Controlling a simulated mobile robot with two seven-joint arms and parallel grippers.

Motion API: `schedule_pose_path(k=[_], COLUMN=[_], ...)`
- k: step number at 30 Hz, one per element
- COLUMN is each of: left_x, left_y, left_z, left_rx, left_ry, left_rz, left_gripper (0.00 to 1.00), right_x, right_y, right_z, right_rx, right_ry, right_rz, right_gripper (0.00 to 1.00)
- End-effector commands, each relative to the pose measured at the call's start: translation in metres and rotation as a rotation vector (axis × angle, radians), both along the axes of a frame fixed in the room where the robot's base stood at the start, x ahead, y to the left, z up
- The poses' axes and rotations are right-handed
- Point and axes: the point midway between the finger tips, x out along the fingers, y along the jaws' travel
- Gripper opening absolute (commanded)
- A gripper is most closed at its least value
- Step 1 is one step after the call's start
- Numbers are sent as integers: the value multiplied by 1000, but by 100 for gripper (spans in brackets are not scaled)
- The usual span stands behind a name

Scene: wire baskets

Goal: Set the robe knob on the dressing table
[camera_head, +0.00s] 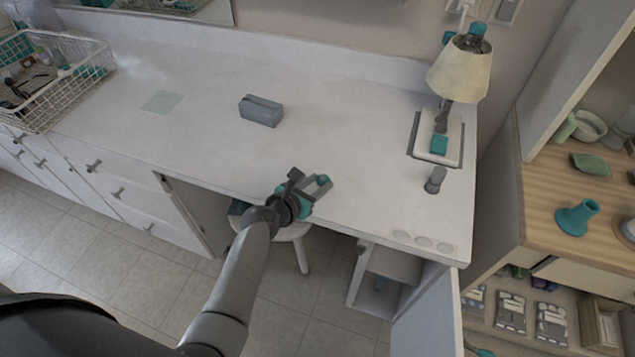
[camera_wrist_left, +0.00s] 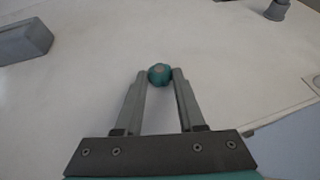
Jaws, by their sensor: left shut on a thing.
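The robe knob (camera_wrist_left: 159,74) is a small teal rounded piece held between the fingertips of my left gripper (camera_wrist_left: 158,82) in the left wrist view. In the head view the knob (camera_head: 322,180) shows at the tips of my left gripper (camera_head: 318,184), over the front edge area of the white dressing table (camera_head: 350,165). My left gripper is shut on the knob. I cannot tell whether the knob touches the tabletop. My right gripper is not in view.
A grey box-shaped pouch (camera_head: 261,110) lies behind the gripper. A lamp (camera_head: 460,70) and a small grey object (camera_head: 435,180) stand at the right. Several pale discs (camera_head: 422,241) lie near the front right. A wire basket (camera_head: 45,90) stands far left. The middle tabletop is clear.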

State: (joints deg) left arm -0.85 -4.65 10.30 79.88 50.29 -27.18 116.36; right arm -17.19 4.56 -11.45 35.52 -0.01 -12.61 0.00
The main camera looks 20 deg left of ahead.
Motion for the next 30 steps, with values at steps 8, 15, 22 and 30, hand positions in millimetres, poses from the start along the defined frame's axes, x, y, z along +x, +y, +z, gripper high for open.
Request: schedule_pose_path(k=[8,15,22,30], left_x=[0,0,0,0], left_y=[0,0,0,0], left_z=[0,0,0,0], left_rx=[0,0,0,0], left_ry=[-1,-1,0,0], left_rz=[0,0,0,0], left_gripper=[42,69,73,73], right_x=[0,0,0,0], right_y=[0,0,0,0], right_z=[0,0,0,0], right_rx=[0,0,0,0], right_ry=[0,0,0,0], right_rz=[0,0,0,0], right_gripper=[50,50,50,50])
